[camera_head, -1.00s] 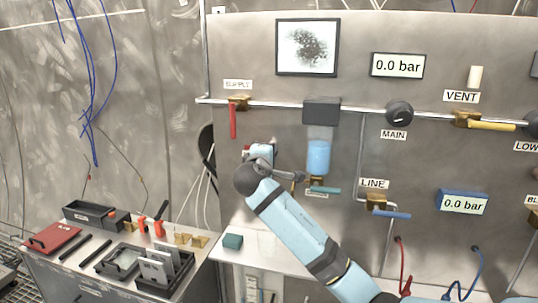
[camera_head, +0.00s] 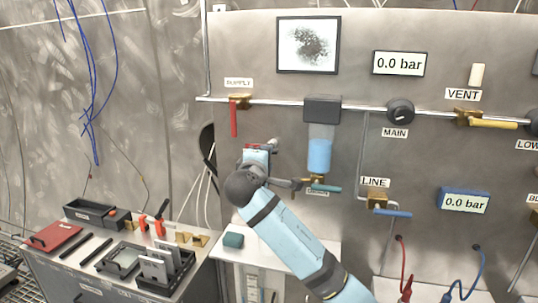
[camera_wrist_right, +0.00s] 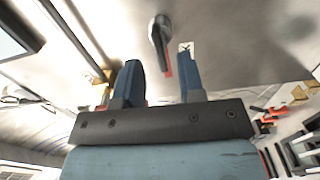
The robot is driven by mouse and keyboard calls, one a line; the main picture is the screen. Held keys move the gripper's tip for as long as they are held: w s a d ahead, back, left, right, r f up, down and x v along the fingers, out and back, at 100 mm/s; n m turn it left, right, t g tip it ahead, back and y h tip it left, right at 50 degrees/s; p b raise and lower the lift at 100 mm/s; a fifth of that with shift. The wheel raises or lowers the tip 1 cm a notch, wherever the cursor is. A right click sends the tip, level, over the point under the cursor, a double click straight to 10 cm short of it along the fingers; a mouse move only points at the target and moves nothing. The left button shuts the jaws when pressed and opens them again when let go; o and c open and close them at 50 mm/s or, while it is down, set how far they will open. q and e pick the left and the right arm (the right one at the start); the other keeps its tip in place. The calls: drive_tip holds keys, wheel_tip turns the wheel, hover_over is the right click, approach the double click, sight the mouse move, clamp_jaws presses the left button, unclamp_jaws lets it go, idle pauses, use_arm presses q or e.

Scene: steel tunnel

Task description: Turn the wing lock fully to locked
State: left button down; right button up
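The wing lock (camera_wrist_right: 159,32) is a dark grey winged knob on the steel panel in the right wrist view. Its narrow wing points down towards the gap between my fingers. A red mark (camera_wrist_right: 169,67) and a white label with a dark symbol (camera_wrist_right: 185,47) are beside it. My right gripper (camera_wrist_right: 160,75) is open, its two blue fingers apart with nothing between them; the wing appears beyond the fingertips, and contact cannot be told. In the head view my right gripper (camera_head: 257,152) is at the panel below the supply valve, largely covering the lock area. My left gripper is out of view.
The supply valve's red handle (camera_head: 233,120) hangs just above left of my gripper. A blue-filled bowl (camera_head: 319,155) and a teal-handled valve (camera_head: 325,188) are close on the right. A side bench (camera_head: 190,287) with trays stands at lower left.

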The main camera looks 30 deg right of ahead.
drive_tip(key=v, duration=0.9)
drive_tip(key=shift+f, duration=0.1)
drive_tip(key=s+a+f+n+t+y, duration=0.1)
drive_tip(key=a+f+y, duration=0.25)
drive_tip(key=f, duration=0.75)
drive_tip(key=s+a+f+n+y, duration=0.15)
drive_tip(key=f+y, duration=0.35)
drive_tip(key=f, duration=0.6)
drive_tip(key=s+a+f+m+g+y, duration=0.1)
drive_tip(key=s+a+f+y, duration=0.15)
drive_tip(key=s+f, duration=0.35)
drive_tip(key=s+a+f+m+y, duration=0.1)
drive_tip(key=s+a+f+y, duration=0.2)
drive_tip(key=f, duration=0.6)
drive_tip(key=s+a+f+m+g+y, duration=0.1)
drive_tip(key=s+a+f+m+y, duration=0.15)
drive_tip(key=s+f, duration=0.45)
drive_tip(key=s+a+f+m+y, duration=0.15)
drive_tip(key=s+m, duration=0.25)
drive_tip(key=s, duration=0.6)
wheel_tip(320, 180, up, 11)
drive_tip(key=d+n+h+p, duration=0.1)
drive_tip(key=p, duration=1.1)
drive_tip(key=shift+f, duration=0.2)
drive_tip(key=shift+d, duration=0.1)
